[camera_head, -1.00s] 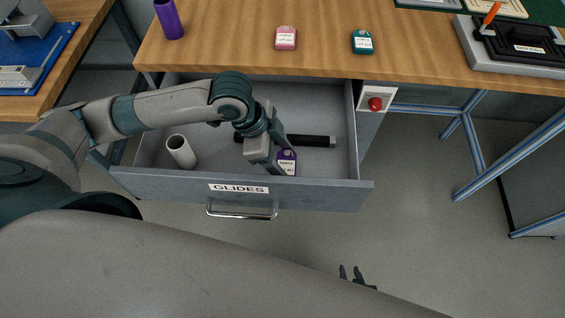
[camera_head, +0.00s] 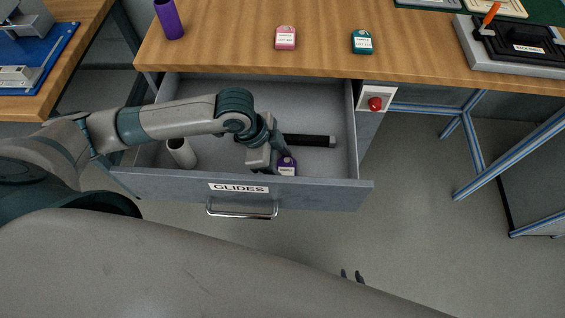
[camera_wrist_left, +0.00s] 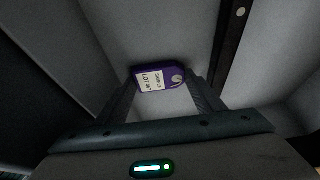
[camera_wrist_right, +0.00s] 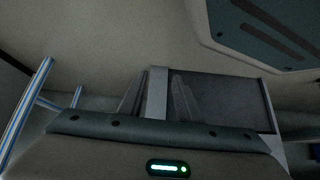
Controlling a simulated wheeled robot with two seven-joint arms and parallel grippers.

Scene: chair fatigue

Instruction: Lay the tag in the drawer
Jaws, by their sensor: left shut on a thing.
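The purple tag (camera_head: 287,167) with a white label is inside the open drawer (camera_head: 330,181), low near its front wall. My left gripper (camera_head: 275,162) reaches down into the drawer and is shut on the tag. In the left wrist view the tag (camera_wrist_left: 160,77) sits between the two fingertips, label facing the camera. I cannot tell whether the tag touches the drawer floor. My right gripper (camera_head: 352,276) is outside the drawer, low in front of it, mostly hidden by my arm. In the right wrist view its fingers (camera_wrist_right: 157,90) stand apart with nothing held.
The drawer also holds a white cylinder (camera_head: 182,153) at left and a black bar (camera_head: 312,141) behind the tag. On the wooden table (camera_head: 220,57) are a purple cup (camera_head: 169,19), a pink tag (camera_head: 286,38) and a teal tag (camera_head: 362,42).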

